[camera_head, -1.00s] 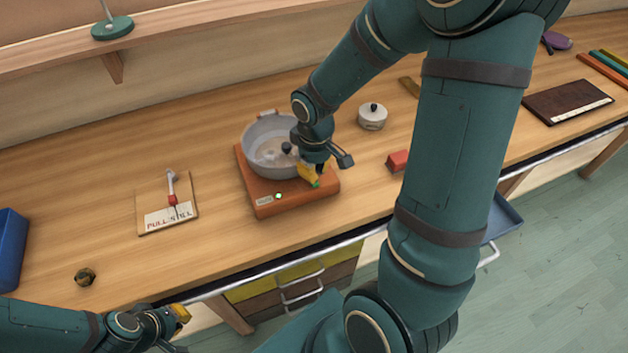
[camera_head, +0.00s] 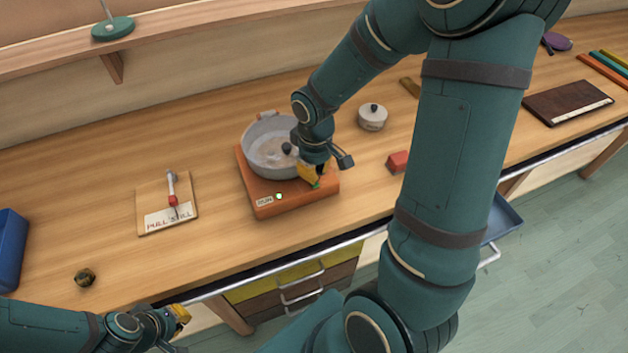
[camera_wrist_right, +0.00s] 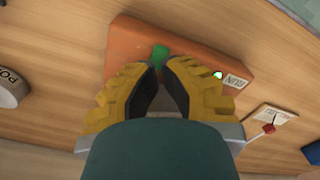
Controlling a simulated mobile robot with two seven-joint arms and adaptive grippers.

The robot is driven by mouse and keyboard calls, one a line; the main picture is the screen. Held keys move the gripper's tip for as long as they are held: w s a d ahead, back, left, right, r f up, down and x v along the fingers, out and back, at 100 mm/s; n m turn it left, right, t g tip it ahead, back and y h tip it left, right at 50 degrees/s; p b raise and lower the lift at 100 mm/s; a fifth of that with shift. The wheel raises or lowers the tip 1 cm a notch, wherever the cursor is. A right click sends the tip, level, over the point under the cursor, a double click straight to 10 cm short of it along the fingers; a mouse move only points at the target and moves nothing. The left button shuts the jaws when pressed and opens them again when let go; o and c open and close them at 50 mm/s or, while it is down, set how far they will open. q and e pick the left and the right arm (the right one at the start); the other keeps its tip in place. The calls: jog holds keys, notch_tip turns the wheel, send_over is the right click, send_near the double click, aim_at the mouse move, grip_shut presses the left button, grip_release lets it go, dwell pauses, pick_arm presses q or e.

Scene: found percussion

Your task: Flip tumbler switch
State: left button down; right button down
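An orange box (camera_head: 290,205) stands on the bench with a grey pot on top. Its front corner carries a label reading RUN and a small lit green lamp (camera_head: 279,196). A green piece, which looks like the tumbler switch (camera_wrist_right: 159,54), is on the box top, partly hidden by my fingers. My right gripper (camera_head: 312,176) is over the box beside the pot. In the right wrist view its yellow fingers (camera_wrist_right: 160,68) are nearly together, their tips at the green piece; contact is unclear. My left gripper (camera_head: 181,325) is low at the bench's front edge, its opening unclear.
The grey pot (camera_head: 262,140) stands close beside my right gripper. A board with a red-marked lever (camera_head: 150,217) lies to the left. A blue bin (camera_head: 10,250) is at far left.

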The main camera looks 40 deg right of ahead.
jog(key=shift+f+b, duration=1.65)
jog(key=shift+f, duration=0.3)
dwell(1.0)
jog(key=shift+r, duration=0.1)
jog(key=shift+r+p, duration=2.85)
jog(key=shift+r, duration=0.65)
jog(key=shift+f, duration=0.1)
